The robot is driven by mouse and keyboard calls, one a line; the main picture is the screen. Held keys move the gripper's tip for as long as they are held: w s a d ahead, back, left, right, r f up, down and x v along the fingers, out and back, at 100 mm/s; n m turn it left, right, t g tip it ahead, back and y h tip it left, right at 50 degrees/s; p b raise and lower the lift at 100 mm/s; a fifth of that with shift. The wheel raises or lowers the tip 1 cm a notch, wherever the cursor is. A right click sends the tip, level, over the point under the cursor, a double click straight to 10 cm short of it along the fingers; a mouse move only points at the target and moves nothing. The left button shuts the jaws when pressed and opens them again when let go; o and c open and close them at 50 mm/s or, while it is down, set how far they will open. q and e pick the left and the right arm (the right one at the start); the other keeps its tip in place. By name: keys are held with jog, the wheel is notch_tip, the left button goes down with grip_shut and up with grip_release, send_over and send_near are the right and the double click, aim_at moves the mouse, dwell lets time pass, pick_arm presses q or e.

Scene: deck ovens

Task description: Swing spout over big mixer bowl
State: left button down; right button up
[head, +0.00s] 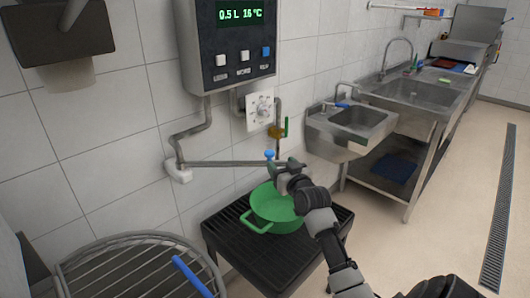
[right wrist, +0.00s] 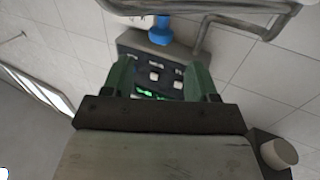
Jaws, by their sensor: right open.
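The metal spout (head: 225,163) runs level from a white wall bracket toward the right, with its end above a green pot (head: 262,200). A blue knob (head: 270,155) stands on it near that end; a blue knob also shows in the right wrist view (right wrist: 161,30). My right gripper (head: 283,168) is open at the spout's free end, close to the knob; its fingers partly hide that end. I cannot tell whether they touch it. The big mixer bowl (head: 75,268), under a wire guard, is at lower left, away from the spout's end. My left gripper is out of view.
The pot stands on a black slatted stand (head: 225,237). A control box (head: 228,75) reading 0.5 L 16 °C hangs above, with pipes and a valve beside it. A blue handle (head: 190,275) rises by the bowl. Steel sinks (head: 350,120) are at right; floor there is clear.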

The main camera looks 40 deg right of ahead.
aim_at(272, 155)
jog(key=x, duration=0.9)
jog(key=shift+a+f, duration=0.15)
jog(key=shift+s, duration=0.1)
grip_shut()
